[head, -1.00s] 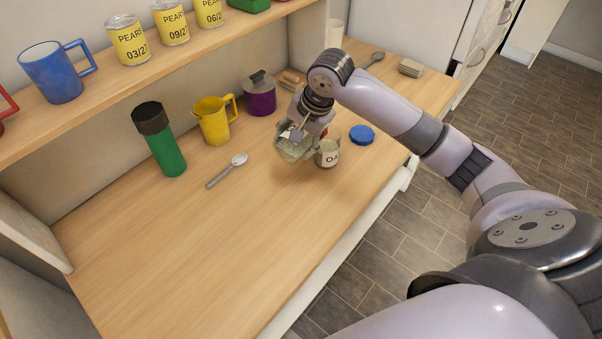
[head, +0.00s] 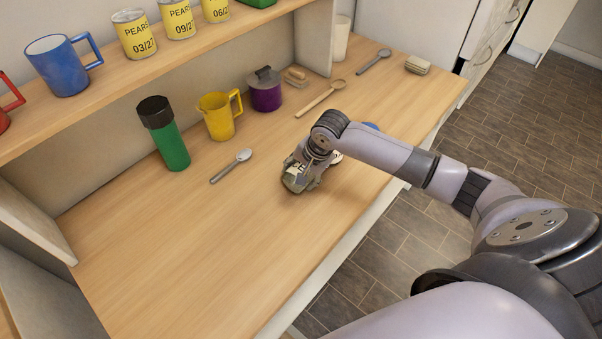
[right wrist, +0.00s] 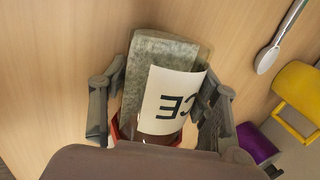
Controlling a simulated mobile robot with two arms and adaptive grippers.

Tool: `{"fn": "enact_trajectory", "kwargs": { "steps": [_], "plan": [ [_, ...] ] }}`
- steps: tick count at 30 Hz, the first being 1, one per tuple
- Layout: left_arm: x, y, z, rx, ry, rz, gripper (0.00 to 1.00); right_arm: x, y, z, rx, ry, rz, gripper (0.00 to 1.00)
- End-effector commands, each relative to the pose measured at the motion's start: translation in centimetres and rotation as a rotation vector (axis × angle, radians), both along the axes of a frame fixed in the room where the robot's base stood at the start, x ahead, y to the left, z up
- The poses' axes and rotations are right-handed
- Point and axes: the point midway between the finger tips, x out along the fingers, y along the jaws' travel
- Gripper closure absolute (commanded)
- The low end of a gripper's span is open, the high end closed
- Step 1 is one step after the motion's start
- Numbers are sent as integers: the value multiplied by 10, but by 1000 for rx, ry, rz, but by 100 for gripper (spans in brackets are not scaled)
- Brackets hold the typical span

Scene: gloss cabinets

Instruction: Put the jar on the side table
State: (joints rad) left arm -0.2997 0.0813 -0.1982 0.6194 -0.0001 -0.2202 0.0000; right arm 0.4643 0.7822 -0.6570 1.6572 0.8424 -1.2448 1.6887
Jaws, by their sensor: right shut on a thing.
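I cannot tell whether the jar touches the counter. My left gripper is not in view. I cannot make out a separate side table.
The counter (head: 190,260) is clear at front left. Behind stand a green bottle (head: 172,146), yellow mug (head: 219,122) and purple pot (head: 265,93). A grey spoon (head: 231,166) and wooden spoon (head: 320,98) lie nearby. A shelf overhangs the back.

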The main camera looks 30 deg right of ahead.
Motion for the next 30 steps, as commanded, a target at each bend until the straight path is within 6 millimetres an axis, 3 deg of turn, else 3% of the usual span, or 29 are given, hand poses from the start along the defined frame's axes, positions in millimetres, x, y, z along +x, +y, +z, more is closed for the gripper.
{"fn": "enact_trajectory", "kwargs": {
  "steps": [6, 7, 15, 26, 30],
  "plan": [
    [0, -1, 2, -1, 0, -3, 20, 0, 0, -1, 2, -1, -1, 90],
    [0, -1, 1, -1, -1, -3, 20, 0, 0, -2, 1, 1, -1, 43],
    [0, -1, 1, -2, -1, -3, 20, 0, 0, -2, 0, 0, -1, 25],
    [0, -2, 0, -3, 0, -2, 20, 0, 0, 0, 0, -1, 0, 24],
    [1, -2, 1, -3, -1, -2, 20, -4, -2, 14, 0, -2, -1, 24]
  ]
}}
